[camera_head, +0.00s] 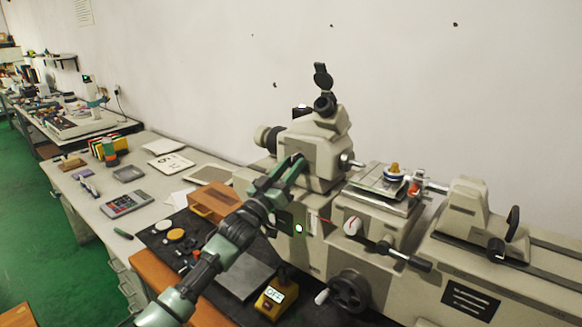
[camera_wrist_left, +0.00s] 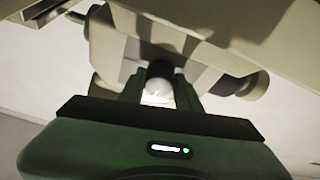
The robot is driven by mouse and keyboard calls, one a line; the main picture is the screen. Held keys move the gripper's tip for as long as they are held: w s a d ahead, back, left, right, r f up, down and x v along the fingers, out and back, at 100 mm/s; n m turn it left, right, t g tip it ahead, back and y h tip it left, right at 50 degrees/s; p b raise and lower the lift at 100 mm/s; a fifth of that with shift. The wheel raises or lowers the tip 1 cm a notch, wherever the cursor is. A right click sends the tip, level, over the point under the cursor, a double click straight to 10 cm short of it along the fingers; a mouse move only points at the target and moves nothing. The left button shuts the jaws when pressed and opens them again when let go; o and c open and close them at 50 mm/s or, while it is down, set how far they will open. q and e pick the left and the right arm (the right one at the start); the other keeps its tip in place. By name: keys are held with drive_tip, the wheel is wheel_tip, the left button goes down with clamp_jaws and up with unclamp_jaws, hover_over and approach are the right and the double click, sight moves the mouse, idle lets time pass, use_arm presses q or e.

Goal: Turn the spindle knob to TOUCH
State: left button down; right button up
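My left gripper (camera_head: 295,163) reaches up against the front of the beige measuring machine's left head (camera_head: 316,150). In the left wrist view, the gripper's fingers (camera_wrist_left: 161,88) stand apart on either side of a dark, round-ended part (camera_wrist_left: 160,70) with a pale, lit area below it. I cannot tell whether the fingers touch it, or whether it is the spindle knob. No TOUCH marking is readable. A pale round knob (camera_head: 352,227) shows on the machine's front, right of my gripper. My right gripper is not in view.
A yellow box (camera_head: 268,304) with an OFF display stands below the machine. A black handwheel (camera_head: 348,292) and a lever (camera_head: 405,257) stick out in front. A wooden box (camera_head: 212,200) sits left of the head. A brass-topped part (camera_head: 394,170) stands on the stage.

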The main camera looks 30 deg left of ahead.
use_arm(q)
drive_tip(key=shift+m, duration=0.4)
drive_tip(key=m+h+b, duration=0.1)
drive_tip(key=m+h, duration=0.1)
drive_tip(key=shift+a+m, duration=0.15)
drive_tip(key=shift+m, duration=0.25)
drive_tip(key=m+h+b, duration=0.1)
drive_tip(key=m, duration=0.1)
drive_tip(key=shift+m+g, duration=0.3)
drive_tip(key=m+h, duration=0.1)
drive_tip(key=m, duration=0.1)
drive_tip(key=shift+a+m+h, duration=0.1)
drive_tip(key=shift+m+h, duration=0.2)
drive_tip(key=m, duration=0.1)
drive_tip(key=m+g+h, duration=0.1)
drive_tip(key=m, duration=0.1)
drive_tip(key=shift+a+r+m, duration=0.1)
drive_tip(key=shift+r+m, duration=0.1)
drive_tip(key=shift+m, duration=0.1)
drive_tip(key=m+g+h+p, duration=0.1)
drive_tip(key=m, duration=0.2)
drive_tip(key=shift+r+m+g, duration=0.1)
drive_tip(key=shift+m+g, duration=0.2)
drive_tip(key=m+g+h+p, duration=0.1)
drive_tip(key=m, duration=0.2)
drive_tip(key=shift+a+r, duration=0.1)
drive_tip(key=shift+m+g+p, duration=0.8)
drive_tip(key=shift+m+p, duration=0.35)
drive_tip(key=shift+m, duration=0.85)
